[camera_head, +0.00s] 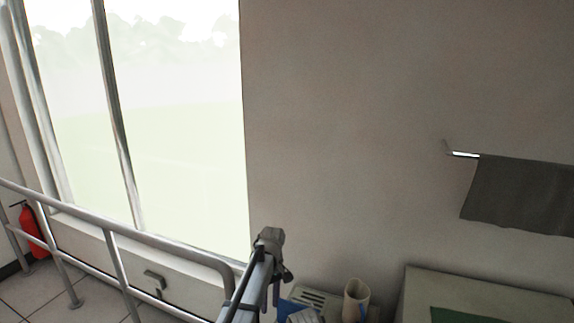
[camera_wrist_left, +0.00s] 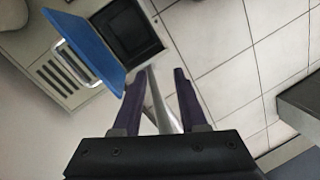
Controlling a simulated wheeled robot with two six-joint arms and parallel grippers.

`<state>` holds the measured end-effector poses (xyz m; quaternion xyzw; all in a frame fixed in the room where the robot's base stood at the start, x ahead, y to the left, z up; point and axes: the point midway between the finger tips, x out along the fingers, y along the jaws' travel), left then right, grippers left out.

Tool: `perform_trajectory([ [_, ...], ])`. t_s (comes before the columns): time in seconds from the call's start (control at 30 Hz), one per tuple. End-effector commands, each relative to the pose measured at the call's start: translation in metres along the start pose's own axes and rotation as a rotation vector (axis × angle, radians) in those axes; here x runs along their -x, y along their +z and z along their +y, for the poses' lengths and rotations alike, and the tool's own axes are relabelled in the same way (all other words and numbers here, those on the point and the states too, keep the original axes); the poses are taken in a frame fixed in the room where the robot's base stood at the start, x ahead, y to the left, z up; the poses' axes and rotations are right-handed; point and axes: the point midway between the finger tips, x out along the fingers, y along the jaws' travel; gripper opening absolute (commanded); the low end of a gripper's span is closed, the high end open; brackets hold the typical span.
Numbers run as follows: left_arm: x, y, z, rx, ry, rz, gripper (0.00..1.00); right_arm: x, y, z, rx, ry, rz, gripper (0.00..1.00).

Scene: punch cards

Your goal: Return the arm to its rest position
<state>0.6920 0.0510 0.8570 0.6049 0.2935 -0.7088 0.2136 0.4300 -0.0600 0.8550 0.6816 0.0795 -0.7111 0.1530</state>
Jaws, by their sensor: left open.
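My left arm rises at the bottom centre of the head view, with its grey wrist (camera_head: 270,240) upright in front of the wall. My left gripper (camera_head: 274,293) hangs below that wrist, small and partly cut off by the lower edge. In the left wrist view my left gripper (camera_wrist_left: 160,74) shows two dark purple fingers standing apart with nothing held between them. The fingertips point toward a pale machine with a raised blue panel (camera_wrist_left: 88,48) and a dark recess (camera_wrist_left: 125,32). I cannot tell the distance to them. My right gripper is in neither view.
A metal railing (camera_head: 160,242) runs left of my arm, before a large window. A pale slotted unit (camera_head: 318,299), a cream cylinder (camera_head: 356,298) and a worktop (camera_head: 490,292) with a green mat (camera_head: 468,315) stand to the right. Floor tiles (camera_wrist_left: 225,70) lie below the gripper.

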Motion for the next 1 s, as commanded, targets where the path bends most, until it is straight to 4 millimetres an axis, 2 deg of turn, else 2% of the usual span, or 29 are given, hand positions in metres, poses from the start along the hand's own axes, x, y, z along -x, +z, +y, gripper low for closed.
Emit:
perform_trajectory([
  [0.03, -0.009, 0.014, -0.042, -0.069, 0.025, 0.012, 0.42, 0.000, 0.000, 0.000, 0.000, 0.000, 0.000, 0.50],
  [0.1, -0.017, 0.021, -0.077, -0.181, 0.057, 0.035, 0.42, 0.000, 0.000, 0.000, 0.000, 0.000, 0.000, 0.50],
  [0.2, -0.025, 0.031, -0.118, -0.324, 0.092, 0.074, 0.42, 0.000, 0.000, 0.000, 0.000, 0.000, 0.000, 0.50],
  [0.3, -0.032, 0.040, -0.149, -0.437, 0.113, 0.109, 0.42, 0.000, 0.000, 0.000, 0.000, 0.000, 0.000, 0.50],
  [0.6, -0.045, 0.068, -0.216, -0.686, 0.141, 0.202, 0.42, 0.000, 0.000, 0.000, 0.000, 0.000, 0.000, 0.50],
  [0.67, -0.047, 0.074, -0.228, -0.729, 0.143, 0.220, 0.42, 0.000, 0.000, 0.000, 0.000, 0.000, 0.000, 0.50],
  [0.73, -0.042, 0.081, -0.216, -0.769, 0.130, 0.215, 0.42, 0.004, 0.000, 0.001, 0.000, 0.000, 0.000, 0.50],
  [1.0, -0.032, 0.127, -0.197, -0.894, 0.069, 0.191, 0.42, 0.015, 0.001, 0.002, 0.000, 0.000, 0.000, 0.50],
])
